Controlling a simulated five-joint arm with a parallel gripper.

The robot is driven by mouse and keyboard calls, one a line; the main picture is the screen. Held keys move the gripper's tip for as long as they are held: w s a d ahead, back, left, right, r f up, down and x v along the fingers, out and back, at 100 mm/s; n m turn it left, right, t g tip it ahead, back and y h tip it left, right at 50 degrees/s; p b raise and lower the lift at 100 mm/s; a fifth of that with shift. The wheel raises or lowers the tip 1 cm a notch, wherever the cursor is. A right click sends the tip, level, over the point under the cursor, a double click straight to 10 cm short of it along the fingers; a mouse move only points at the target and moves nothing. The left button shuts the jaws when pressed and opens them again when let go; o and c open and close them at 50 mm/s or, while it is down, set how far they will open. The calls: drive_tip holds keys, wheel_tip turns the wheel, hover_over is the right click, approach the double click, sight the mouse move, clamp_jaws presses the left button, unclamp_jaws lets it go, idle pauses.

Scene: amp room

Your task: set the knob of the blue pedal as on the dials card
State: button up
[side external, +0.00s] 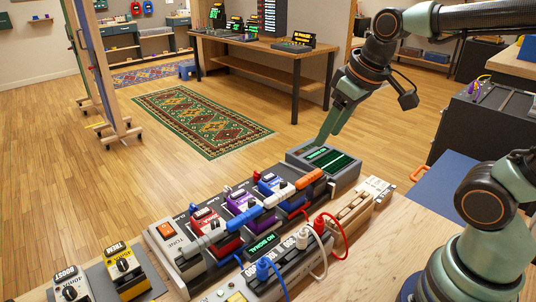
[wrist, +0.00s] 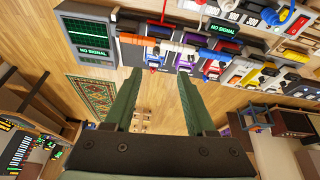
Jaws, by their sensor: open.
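The blue pedal (side external: 272,187) stands in the pedal row, at the end nearest the scope, beside a purple pedal (side external: 240,201). White and orange bars partly cover the row. The blue pedal's knob and its pointer are too small to read. My gripper (side external: 322,140) is above the far side of the scope, away from the blue pedal. In the wrist view its two fingers (wrist: 158,88) are spread apart with nothing between them.
The scope (side external: 322,162) reads NO SIGNAL and shows in the wrist view (wrist: 86,36). A red pedal (side external: 208,222) is further left. Blue, white and red plugs with cables stand up in front of the row. Yellow and grey pedals (side external: 124,266) sit apart at lower left.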

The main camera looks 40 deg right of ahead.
drive_tip(key=shift+s+f+m+t, duration=0.2)
drive_tip(key=shift+s+m+t, duration=0.05)
drive_tip(key=shift+s, duration=0.45)
drive_tip(key=shift+s+f+m+t, duration=0.2)
drive_tip(key=shift+s+m+t, duration=0.05)
drive_tip(key=shift+s, duration=0.4)
idle(0.5)
